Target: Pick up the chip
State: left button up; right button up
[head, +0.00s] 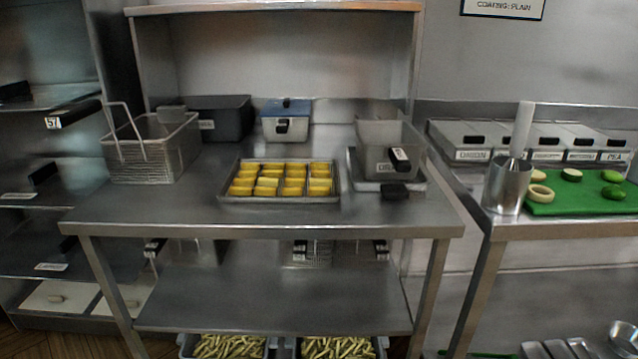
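Thick yellow chip-like pieces (268,181) lie in rows in a shallow metal tray (222,199) at the middle of the steel table. Thin pale cut chips fill two containers low under the table, one on the left (228,346) and one on the right (338,347). I cannot tell which piece is the task's chip. Neither of my grippers is in view.
A wire fry basket (155,150) stands at the table's left, a clear container (385,150) at its right. Behind are a dark box (222,118) and a blue-lidded box (286,122). The table front (270,218) is clear. A green board (570,205) lies on the right counter.

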aim_at(314, 182)
jog(key=i+l, duration=0.1)
jog(key=l, duration=0.85)
jog(key=l+u, duration=0.15)
jog(key=l, duration=0.8)
jog(key=i, duration=0.05)
